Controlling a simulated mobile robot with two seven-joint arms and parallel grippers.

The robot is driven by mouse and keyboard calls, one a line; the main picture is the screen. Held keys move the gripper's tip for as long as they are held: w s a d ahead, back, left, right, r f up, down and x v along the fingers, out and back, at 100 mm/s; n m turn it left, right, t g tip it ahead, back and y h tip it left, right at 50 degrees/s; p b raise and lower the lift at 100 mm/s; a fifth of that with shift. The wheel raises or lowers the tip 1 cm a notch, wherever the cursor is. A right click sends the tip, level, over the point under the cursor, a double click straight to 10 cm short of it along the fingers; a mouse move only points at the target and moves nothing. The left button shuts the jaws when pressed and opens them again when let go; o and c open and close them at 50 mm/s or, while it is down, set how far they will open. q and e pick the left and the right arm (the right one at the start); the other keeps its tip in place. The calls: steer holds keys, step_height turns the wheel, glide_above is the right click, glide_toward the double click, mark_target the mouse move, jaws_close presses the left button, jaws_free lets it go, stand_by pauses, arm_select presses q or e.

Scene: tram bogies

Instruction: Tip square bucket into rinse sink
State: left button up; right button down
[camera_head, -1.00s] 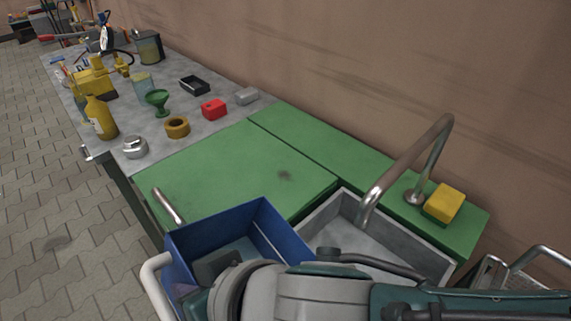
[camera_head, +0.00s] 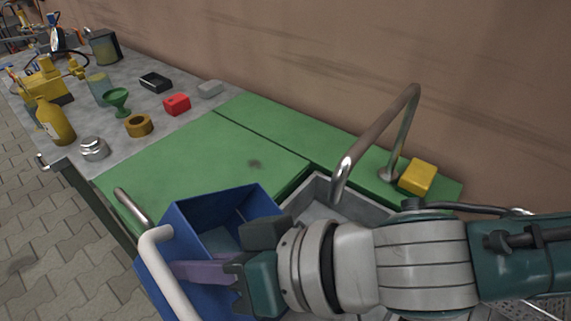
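The square blue bucket (camera_head: 178,232) is at the lower middle of the head view, with a thick white handle (camera_head: 157,262) on its left side. It stands beside the left end of the grey rinse sink (camera_head: 318,190), at its near side. My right gripper (camera_head: 225,262) reaches in from the right, across the sink, and lies over the bucket's opening. A purple finger points left toward the white handle; I cannot tell whether it touches it. The gripper hides much of the bucket's inside, and the arm hides most of the sink. My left gripper is not in view.
A curved metal tap (camera_head: 385,130) arches over the sink. A yellow sponge (camera_head: 418,177) lies on the green ledge behind it. The green cover (camera_head: 200,170) left of the sink is clear. Several items, including a yellow bottle (camera_head: 55,122), stand on the grey bench beyond.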

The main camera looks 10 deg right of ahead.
mark_target(199, 237)
steer(key=shift+r, duration=0.1)
steer(key=shift+d+r+y+b, duration=0.5)
steer(key=shift+d+r, duration=0.15)
steer(key=shift+w+d+m+y+b, duration=0.1)
steer(key=shift+d+m+y+b, duration=0.35)
steer(key=shift+b, duration=0.65)
steer(key=shift+d+r+t+y+b, duration=0.1)
steer(key=shift+d+t+y+b, duration=0.25)
steer(key=shift+b, duration=0.5)
steer(key=shift+r, duration=0.15)
steer(key=shift+d+r+m+y+b, duration=0.4)
steer(key=shift+y+b, duration=0.2)
steer(key=shift+b, duration=0.4)
steer(key=shift+d+r+b, duration=0.25)
steer(key=shift+b, duration=0.1)
steer(key=shift+w+d+r+y+b, duration=0.15)
steer(key=shift+d+y+b, duration=0.1)
steer(key=shift+y+b, duration=0.15)
